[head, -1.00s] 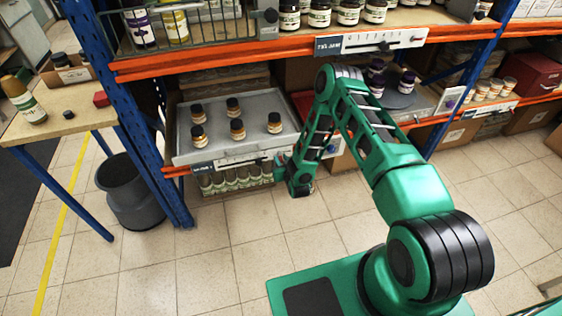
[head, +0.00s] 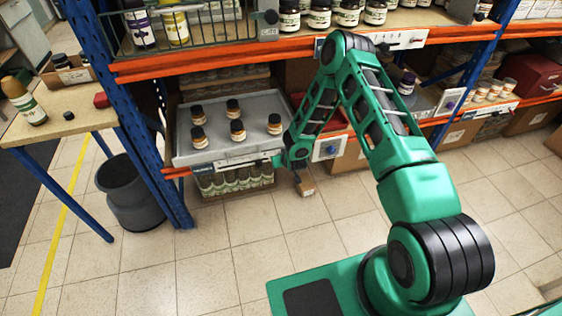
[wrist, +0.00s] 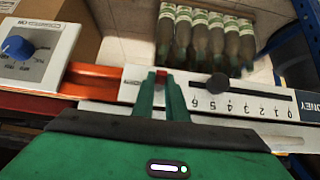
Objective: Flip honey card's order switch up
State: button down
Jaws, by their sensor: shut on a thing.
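The honey card (head: 228,164) is a white strip on the front edge of a grey tray of jars; in the wrist view the card (wrist: 258,104) appears upside down, with "HONEY" at its right end. It has a number scale and a dark slider knob (wrist: 218,83) near the 5. A small red switch (wrist: 160,74) is at the card's other end. My gripper (wrist: 160,80) has its fingertips close together around this switch, shut on it. The fingers hide most of the switch, so I cannot tell whether it is up or down. In the head view my gripper (head: 279,161) is at the card's right end.
A box with a blue dial (wrist: 18,46) is beside the card; it also shows in the head view (head: 328,149). Several bottles (wrist: 205,38) stand below the tray (head: 255,105). A grey bin (head: 133,195) stands left.

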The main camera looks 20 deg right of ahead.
jog(key=shift+w+r+g, duration=0.2)
jog(key=shift+r+g, duration=0.05)
jog(key=shift+g, duration=0.6)
jog(key=shift+w+r+g, duration=0.25)
jog(key=shift+g, duration=0.55)
jog(key=shift+w+r+g, duration=0.2)
jog(key=shift+r+g, duration=0.05)
jog(key=shift+g, duration=0.6)
jog(key=c, duration=1.8)
grip_release()
jog(key=shift+o, duration=0.2)
jog(key=v, duration=1)
jog(key=shift+r, duration=0.4)
jog(key=shift+w, duration=0.15)
